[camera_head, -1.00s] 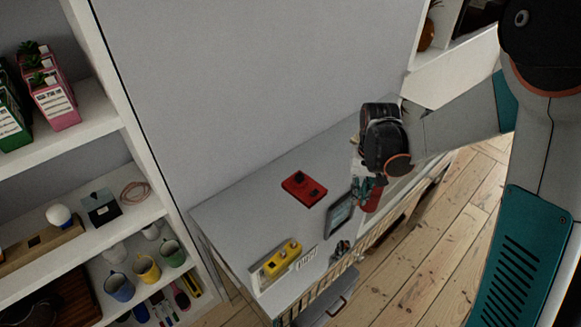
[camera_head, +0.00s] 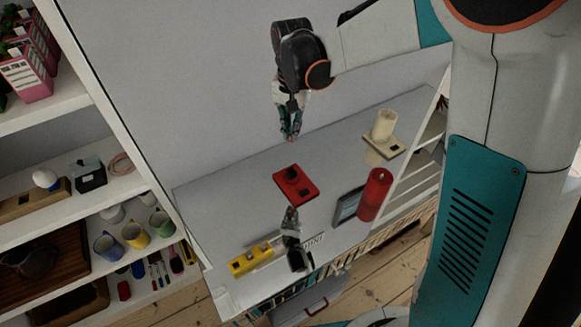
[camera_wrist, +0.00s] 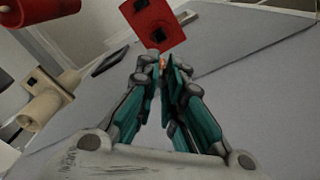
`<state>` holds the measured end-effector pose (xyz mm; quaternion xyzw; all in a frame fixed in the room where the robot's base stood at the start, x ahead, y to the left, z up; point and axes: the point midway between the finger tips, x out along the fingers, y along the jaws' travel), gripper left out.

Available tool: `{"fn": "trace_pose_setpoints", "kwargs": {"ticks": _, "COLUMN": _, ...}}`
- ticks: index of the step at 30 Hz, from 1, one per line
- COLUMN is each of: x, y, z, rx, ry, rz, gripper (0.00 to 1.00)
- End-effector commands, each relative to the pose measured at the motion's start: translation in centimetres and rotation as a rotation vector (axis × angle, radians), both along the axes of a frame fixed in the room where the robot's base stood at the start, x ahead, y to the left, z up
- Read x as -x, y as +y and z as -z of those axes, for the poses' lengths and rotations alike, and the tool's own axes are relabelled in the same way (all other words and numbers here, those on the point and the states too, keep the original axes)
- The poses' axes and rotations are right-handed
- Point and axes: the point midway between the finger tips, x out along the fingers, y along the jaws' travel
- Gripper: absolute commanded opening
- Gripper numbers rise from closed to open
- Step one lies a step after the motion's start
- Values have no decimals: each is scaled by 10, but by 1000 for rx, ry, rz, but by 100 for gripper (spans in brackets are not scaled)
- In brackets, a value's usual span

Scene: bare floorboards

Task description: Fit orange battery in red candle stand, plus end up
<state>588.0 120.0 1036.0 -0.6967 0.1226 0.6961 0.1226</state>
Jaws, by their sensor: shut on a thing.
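The red candle stand (camera_head: 283,191) appears to be the flat red block on the grey cabinet top, with a dark raised round part and a dark square on it. It also shows beyond my fingertips in the wrist view (camera_wrist: 176,27). My gripper (camera_head: 290,134) is above the cabinet, at the far side of the red stand in the head view. In the wrist view my gripper (camera_wrist: 165,72) is shut on the orange battery (camera_wrist: 163,63). Only a small orange bit shows between the fingertips; which end is up cannot be told. Battery and stand look apart.
A red cylinder (camera_head: 375,195) and a dark-screened tablet (camera_head: 347,206) are right of the stand. A cream stand with a cylinder (camera_head: 384,126) is at the back right. A grey-and-black item (camera_head: 291,226) and a yellow block (camera_head: 250,258) are in front. Shelves are at left.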

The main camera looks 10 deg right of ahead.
Motion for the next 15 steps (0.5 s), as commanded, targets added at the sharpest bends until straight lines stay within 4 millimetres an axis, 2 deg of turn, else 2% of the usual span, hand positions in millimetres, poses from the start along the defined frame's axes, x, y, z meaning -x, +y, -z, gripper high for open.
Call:
{"fn": "trace_pose_setpoints", "kwargs": {"ticks": 1, "x": 0, "y": 0, "z": 17, "rx": 0, "ry": 0, "rz": 0, "gripper": 0}}
{"fn": "trace_pose_setpoints", "kwargs": {"ticks": 9, "x": 0, "y": 0, "z": 82, "rx": 0, "ry": 0, "rz": -1, "gripper": 0}}
{"fn": "trace_pose_setpoints", "kwargs": {"ticks": 15, "x": 0, "y": 0, "z": 110, "rx": 0, "ry": 0, "rz": -1, "gripper": 0}}
